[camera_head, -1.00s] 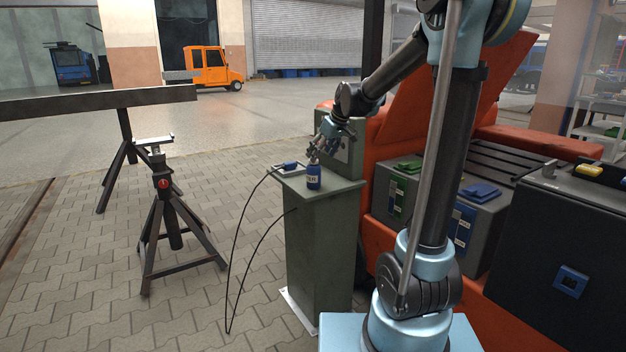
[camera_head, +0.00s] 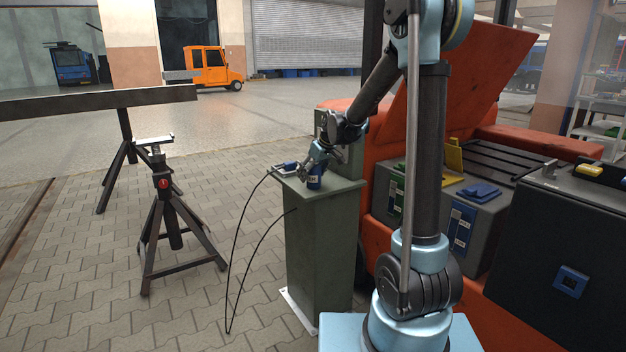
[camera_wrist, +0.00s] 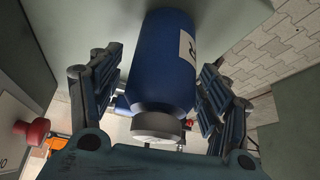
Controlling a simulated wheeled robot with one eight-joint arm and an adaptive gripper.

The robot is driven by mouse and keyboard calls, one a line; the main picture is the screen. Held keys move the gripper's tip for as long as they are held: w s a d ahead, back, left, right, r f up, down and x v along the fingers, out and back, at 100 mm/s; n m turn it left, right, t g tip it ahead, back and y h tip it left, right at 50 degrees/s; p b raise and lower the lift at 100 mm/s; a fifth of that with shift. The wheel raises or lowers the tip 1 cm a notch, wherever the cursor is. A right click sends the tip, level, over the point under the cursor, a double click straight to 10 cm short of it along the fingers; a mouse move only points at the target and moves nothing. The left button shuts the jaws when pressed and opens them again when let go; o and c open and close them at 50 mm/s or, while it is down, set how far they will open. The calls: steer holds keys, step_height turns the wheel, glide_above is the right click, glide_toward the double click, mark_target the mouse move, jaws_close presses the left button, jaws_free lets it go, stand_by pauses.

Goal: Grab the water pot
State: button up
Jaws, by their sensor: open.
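The water pot seems to be the small blue container with a white label (camera_head: 314,183), standing on top of the green-grey pedestal (camera_head: 325,235). In the wrist view the blue container (camera_wrist: 163,65) has a grey-white cap and part of its label showing. My gripper (camera_head: 312,170) is down at the container in the head view. In the wrist view my gripper (camera_wrist: 160,100) is open, with one finger on each side of the container.
A blue-handled device (camera_head: 286,167) with a black cable lies on the pedestal, left of the container. The orange vehicle (camera_head: 480,110) with grey battery boxes stands to the right. A black jack stand (camera_head: 170,215) is at the left.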

steer(key=shift+w+a+f, duration=0.25)
steer(key=shift+f, duration=0.35)
steer(key=c, duration=1.2)
steer(key=shift+c, duration=0.2)
